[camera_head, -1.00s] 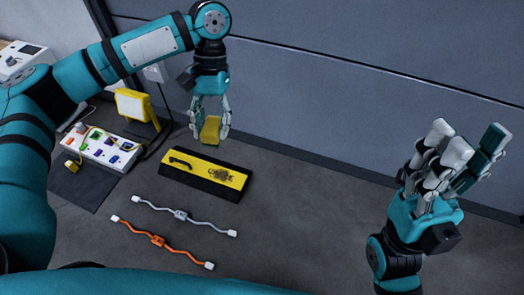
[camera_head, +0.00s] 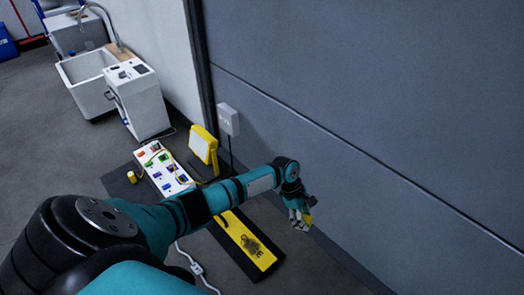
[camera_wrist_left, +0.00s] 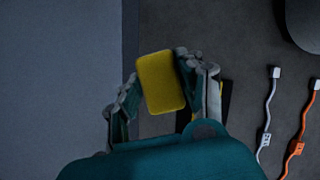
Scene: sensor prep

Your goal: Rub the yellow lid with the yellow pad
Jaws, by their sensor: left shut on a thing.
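The yellow lid (camera_head: 237,228) lies on the floor in the head view, long and narrow with black edges and a dark smudge near its front end. My left arm covers its far end. My left gripper (camera_head: 301,212) is shut on the yellow pad (camera_head: 308,219), to the right of the lid and on the wall side, apparently above the floor. In the left wrist view the pad (camera_wrist_left: 161,82) is a rounded yellow block between the fingers, with part of the dark lid edge behind it. My right gripper is out of view.
A white cable (camera_head: 196,267) lies left of the lid. White and orange cables (camera_wrist_left: 297,147) show in the wrist view.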

